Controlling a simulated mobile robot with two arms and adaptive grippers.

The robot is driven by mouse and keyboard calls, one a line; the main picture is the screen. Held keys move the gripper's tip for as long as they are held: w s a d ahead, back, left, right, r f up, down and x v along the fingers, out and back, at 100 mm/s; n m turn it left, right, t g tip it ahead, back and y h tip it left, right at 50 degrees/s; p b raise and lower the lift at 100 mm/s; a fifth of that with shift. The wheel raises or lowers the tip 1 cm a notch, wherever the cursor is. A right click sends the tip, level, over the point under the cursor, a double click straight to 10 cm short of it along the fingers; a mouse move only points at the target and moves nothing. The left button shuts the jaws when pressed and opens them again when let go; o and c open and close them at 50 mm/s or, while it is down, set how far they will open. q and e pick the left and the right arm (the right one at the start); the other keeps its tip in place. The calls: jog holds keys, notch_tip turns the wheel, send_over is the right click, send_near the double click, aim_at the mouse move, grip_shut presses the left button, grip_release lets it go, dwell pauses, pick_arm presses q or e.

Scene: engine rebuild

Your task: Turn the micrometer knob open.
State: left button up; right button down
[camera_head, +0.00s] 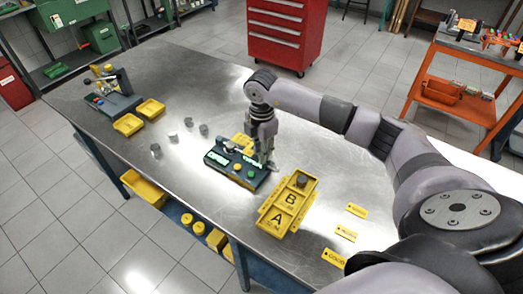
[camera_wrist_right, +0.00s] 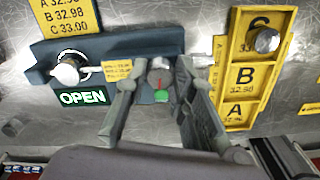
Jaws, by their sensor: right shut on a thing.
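The micrometer station, a dark blue block (camera_head: 238,172), sits on the metal bench, and it also shows in the wrist view (camera_wrist_right: 110,50). Its lit green display (camera_wrist_right: 83,97) reads OPEN. The grey knob (camera_wrist_right: 160,77) with a red mark is at the station's right part, above a green button (camera_wrist_right: 160,96). My right gripper (camera_head: 264,163) reaches down onto the station's right end. A round metal part (camera_wrist_right: 68,70) shows at the station's left. My left gripper is not in view.
A yellow tray marked A and B (camera_head: 277,222) stands right of the station, with a metal cylinder (camera_head: 301,181) in its far slot. Several small metal cylinders (camera_head: 173,137) stand to the left. Yellow tags (camera_head: 346,233) lie on the right. Bare bench lies between.

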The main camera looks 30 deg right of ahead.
jog(key=m, duration=0.4)
jog(key=shift+d+r, duration=0.1)
jog(key=shift+w+m, duration=0.1)
jog(key=shift+m, duration=0.2)
dwell(0.4)
jog(key=c, duration=1.3)
grip_release()
jog(key=shift+c, duration=0.2)
notch_tip(320, 180, up, 12)
